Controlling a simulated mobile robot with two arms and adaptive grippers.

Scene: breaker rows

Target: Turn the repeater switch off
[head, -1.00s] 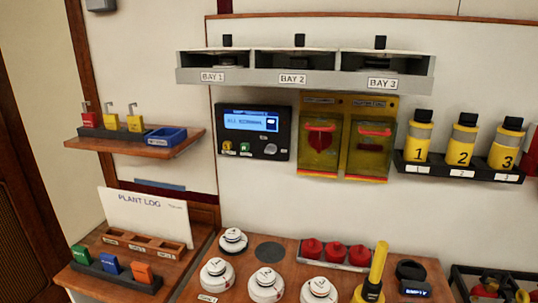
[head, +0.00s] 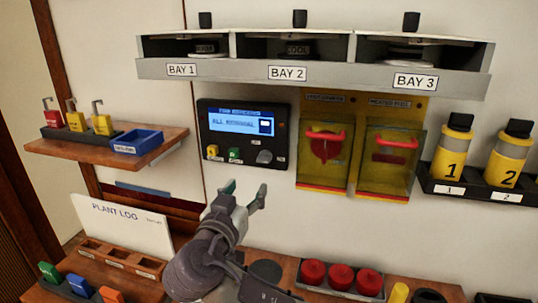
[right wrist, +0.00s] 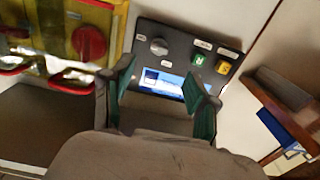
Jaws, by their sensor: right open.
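A dark panel (head: 242,133) with a lit blue screen (head: 240,122) hangs on the wall. A grey rotary knob (head: 264,157) sits at its lower right. The small lettering is too blurred to tell whether this is the repeater switch. A yellow key piece (head: 213,152) and a green key piece (head: 235,155) sit at its lower left. My right gripper (head: 246,191) is open and empty, just below the panel in the picture. In the right wrist view the panel appears turned over, with the knob (right wrist: 158,46) beyond the fingers. My left gripper is not seen.
Right of the panel hang two yellow covered boxes with red handles (head: 323,135) (head: 391,142). A grey shelf (head: 290,72) with bays runs above. A wooden shelf (head: 160,148) with padlocks and a blue tray is left. Red knobs (head: 341,276) stand on the bench below.

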